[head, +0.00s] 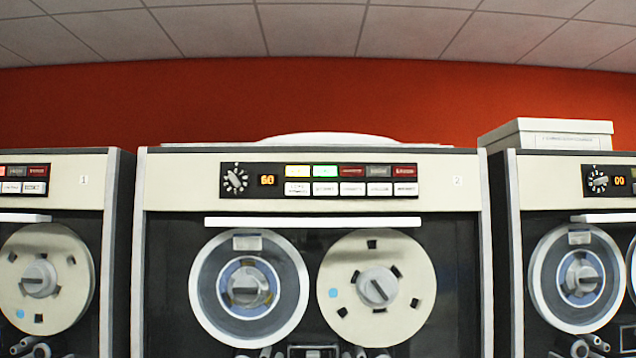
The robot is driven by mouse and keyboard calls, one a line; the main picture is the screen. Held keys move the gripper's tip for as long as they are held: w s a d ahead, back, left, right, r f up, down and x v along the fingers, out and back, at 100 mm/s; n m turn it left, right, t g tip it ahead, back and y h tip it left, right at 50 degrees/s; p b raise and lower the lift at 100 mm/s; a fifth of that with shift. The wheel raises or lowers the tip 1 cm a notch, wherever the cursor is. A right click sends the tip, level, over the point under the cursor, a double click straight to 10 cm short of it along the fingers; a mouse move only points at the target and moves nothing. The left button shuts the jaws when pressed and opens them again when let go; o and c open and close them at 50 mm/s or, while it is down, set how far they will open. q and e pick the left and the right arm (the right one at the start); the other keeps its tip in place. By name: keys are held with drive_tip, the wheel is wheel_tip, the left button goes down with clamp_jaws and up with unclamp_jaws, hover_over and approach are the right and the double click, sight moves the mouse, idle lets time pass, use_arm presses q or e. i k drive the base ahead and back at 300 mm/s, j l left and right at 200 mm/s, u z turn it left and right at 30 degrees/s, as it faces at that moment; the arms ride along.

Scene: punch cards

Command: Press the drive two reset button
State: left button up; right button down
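Drive two (461,205) stands in the middle of the head view, with a small "2" at the upper right of its cream front. Its black control panel (319,180) has a dial (235,180) at the left and an amber number display (267,180) beside it. A row of indicators runs along the top, with white and green lit and the others dark red or grey. Below is a row of several white labelled buttons (352,189). The lettering is too small to tell which is reset. Neither of my grippers is in view.
Drive one (88,218) stands at the left and another drive (508,260) at the right, both cut off by the frame. Drive two's two tape reels (249,288) sit below a white bar (313,221). A white box (550,133) lies on the right drive. Nothing blocks the panel.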

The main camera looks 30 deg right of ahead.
sight(399, 189)
drive_tip(key=z, duration=1.45)
